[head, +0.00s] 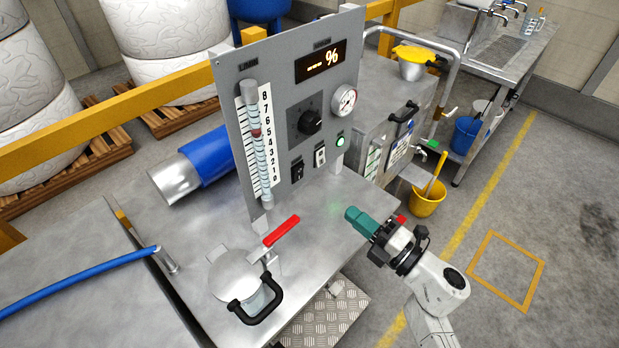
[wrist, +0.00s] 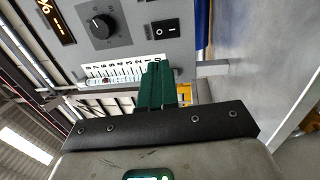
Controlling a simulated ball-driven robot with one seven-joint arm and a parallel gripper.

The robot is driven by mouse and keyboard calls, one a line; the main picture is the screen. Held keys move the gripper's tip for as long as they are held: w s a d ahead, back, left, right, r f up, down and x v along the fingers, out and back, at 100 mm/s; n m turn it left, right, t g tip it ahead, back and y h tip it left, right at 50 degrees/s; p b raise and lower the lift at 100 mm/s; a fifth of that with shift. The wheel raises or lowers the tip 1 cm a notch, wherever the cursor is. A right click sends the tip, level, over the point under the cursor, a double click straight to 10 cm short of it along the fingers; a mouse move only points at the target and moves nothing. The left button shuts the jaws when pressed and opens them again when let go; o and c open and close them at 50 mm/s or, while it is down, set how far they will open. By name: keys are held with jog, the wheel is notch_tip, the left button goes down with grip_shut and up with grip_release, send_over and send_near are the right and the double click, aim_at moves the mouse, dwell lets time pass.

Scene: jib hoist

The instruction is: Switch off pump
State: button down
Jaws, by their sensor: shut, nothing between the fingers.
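The grey control panel (head: 285,75) stands upright on the metal bench. Low on it are a black rocker switch (head: 298,170), a second small switch with a pale plate (head: 320,156) and a lit green lamp (head: 341,140). I cannot read which is the pump's. The wrist view shows a black rocker switch (wrist: 166,29) marked with a line and a circle; which side is pressed is unclear. My gripper (head: 352,214), with green fingers, is shut and empty, right of the panel's lower part and apart from it. Its fingers (wrist: 162,66) show below the switch in the wrist view.
The panel also carries a black knob (head: 310,122), a dial gauge (head: 344,100), a display (head: 321,61) and a flow tube (head: 256,135).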

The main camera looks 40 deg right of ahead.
aim_at(299, 171)
jog(key=p+x, duration=0.2)
jog(key=x, duration=1.2)
jog(key=shift+a, duration=0.1)
jog(key=shift+w, duration=0.15)
dwell(0.4)
